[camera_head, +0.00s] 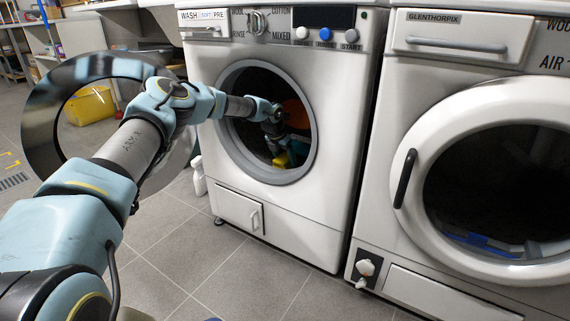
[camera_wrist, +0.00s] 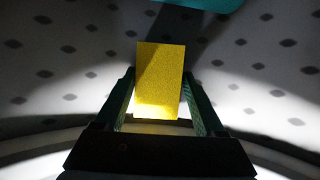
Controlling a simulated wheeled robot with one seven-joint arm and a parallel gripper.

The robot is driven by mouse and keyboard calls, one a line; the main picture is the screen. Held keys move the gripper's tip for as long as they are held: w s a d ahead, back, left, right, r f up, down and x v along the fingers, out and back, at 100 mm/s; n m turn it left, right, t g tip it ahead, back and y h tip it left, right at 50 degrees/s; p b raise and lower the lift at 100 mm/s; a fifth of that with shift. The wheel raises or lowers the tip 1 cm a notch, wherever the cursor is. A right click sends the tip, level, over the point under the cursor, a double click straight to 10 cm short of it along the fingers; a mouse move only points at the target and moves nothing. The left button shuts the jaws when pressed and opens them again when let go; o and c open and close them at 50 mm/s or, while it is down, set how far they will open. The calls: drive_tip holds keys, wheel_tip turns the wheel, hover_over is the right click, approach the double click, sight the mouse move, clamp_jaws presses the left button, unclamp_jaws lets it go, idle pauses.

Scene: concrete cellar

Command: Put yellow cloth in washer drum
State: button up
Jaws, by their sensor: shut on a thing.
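The washer (camera_head: 340,140) stands with its round door (camera_head: 42,115) swung open to the left. My arm reaches through the washer's opening, and my gripper (camera_head: 277,143) is inside the drum. The yellow cloth (camera_head: 282,160) shows at the lower part of the dark opening, partly hidden. In the wrist view my gripper (camera_wrist: 160,100) is shut on the yellow cloth (camera_wrist: 158,75), which sits between the two fingers. The perforated grey drum wall (camera_wrist: 60,75) is behind it. I cannot tell whether the cloth touches the drum.
An orange thing (camera_head: 296,113) is in the drum, and a teal thing (camera_wrist: 190,4) shows at the wrist view's top. A closed dryer (camera_head: 450,60) stands right. A white bottle (camera_head: 198,176) stands by the washer. Tiled floor (camera_head: 240,280) in front is clear.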

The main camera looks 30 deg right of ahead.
sight(281, 161)
drive_tip(key=shift+w+d+f, duration=0.1)
drive_tip(key=shift+d+f, duration=0.1)
drive_tip(key=shift+f, duration=0.1)
drive_tip(key=shift+r, duration=0.15)
drive_tip(key=shift+f, duration=0.2)
drive_tip(key=o, duration=1.5)
drive_tip(key=shift+c, duration=0.2)
drive_tip(key=shift+r, duration=0.1)
drive_tip(key=shift+r, duration=0.25)
drive_tip(key=p+v, duration=0.3)
drive_tip(key=v, duration=0.4)
drive_tip(key=shift+a+r, duration=0.1)
drive_tip(key=shift+a, duration=0.05)
